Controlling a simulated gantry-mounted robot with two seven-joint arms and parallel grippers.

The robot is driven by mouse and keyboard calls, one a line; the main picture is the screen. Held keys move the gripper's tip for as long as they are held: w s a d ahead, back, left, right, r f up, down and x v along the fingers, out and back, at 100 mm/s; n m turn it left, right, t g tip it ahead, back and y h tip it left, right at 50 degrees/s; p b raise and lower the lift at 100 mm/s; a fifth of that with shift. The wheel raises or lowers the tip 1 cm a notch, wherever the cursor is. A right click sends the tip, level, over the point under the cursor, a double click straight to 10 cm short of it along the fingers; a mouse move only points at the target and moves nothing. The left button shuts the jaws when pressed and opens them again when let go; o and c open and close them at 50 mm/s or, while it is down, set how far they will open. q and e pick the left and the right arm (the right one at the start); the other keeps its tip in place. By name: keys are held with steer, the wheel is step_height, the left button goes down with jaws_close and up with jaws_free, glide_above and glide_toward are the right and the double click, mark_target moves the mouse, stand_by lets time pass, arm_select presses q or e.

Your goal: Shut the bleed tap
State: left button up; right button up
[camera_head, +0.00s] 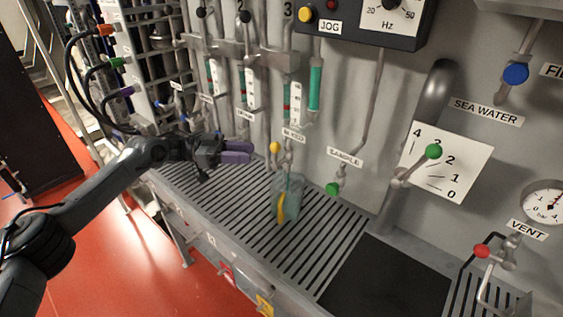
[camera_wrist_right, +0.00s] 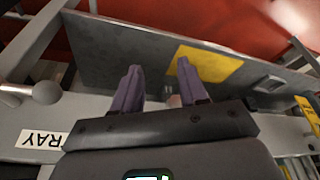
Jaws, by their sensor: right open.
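The bleed tap has a yellow knob (camera_head: 274,147) and sits on the wall beside a small label (camera_head: 293,135) that seems to read BLEED. My left gripper (camera_head: 250,152), with purple fingers, is just left of the yellow knob, with a small gap in the picture. Its fingers look close together, but I cannot tell whether they are shut. A clear jar (camera_head: 292,186) with something yellow in it stands on the slatted grating below the tap. My right gripper (camera_wrist_right: 160,82) is open and empty in the right wrist view, away from the tap; it does not show in the head view.
Right of the bleed tap is the sample tap with a green knob (camera_head: 333,189). Sight tubes (camera_head: 315,88) hang above. The grating (camera_head: 235,210) is clear left of the jar. A TRAY label (camera_wrist_right: 42,140) and yellow sign (camera_wrist_right: 210,64) are near my right gripper.

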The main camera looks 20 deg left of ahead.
mark_target(275, 157)
arm_select(q)
steer(key=x, duration=1)
steer(key=shift+d, duration=0.25)
